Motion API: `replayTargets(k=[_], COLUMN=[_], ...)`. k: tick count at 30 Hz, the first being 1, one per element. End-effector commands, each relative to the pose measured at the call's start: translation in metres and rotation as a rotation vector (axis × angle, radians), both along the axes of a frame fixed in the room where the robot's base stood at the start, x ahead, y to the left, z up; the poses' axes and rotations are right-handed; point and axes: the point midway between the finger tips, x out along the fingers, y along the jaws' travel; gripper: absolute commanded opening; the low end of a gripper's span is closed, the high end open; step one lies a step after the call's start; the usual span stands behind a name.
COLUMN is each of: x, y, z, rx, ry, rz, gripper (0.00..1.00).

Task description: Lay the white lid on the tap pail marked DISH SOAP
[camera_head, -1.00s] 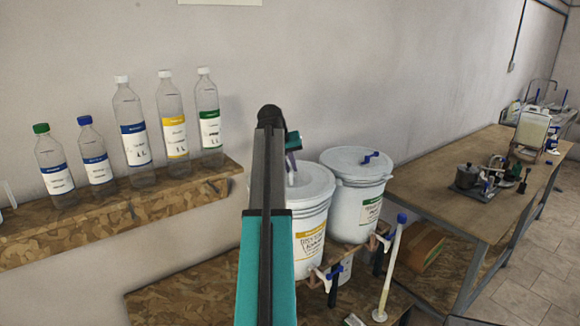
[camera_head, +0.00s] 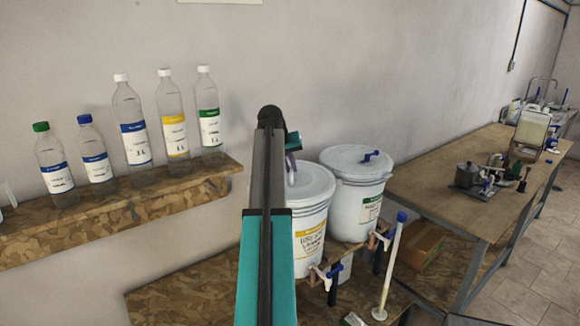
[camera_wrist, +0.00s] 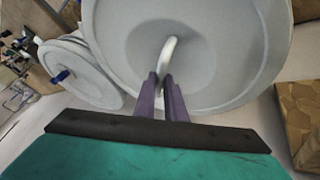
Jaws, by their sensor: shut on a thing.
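The white lid (camera_head: 313,181) is at the top of the left tap pail (camera_head: 310,222), which has a yellow-banded label too blurred to read surely. The lid looks level and over the pail's rim; I cannot tell whether it touches all round. My gripper (camera_head: 292,162) is above the lid, partly hidden behind my arm. In the wrist view the purple fingers of my gripper (camera_wrist: 164,92) are shut on the curved white handle (camera_wrist: 170,52) of the lid (camera_wrist: 225,50). The lid hides most of the pail there.
A second tap pail (camera_head: 352,215) with a green-banded label stands close on the right, its lid (camera_head: 350,159) with a blue handle on. A blue-capped white tube (camera_head: 390,265) stands in front. Several bottles line the wall shelf (camera_head: 120,212) at left. A workbench (camera_head: 430,185) is at right.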

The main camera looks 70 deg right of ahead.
Motion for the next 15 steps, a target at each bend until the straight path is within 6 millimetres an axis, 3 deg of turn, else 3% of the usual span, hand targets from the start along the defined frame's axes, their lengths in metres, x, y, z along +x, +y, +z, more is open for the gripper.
replayTargets(k=[9,10,12,15], x=[0.0002,0.0002,0.0003,0.0002], y=[-0.0001,-0.0001,0.0,0.0], z=[0.0002,0.0002,0.0001,0.0], rx=[-0.001,-0.001,-0.001,-0.001], ry=[0.0,0.0,0.0,0.0], rz=[0.0,0.0,0.0,0.0], gripper=[0.0,0.12,0.24,0.32])
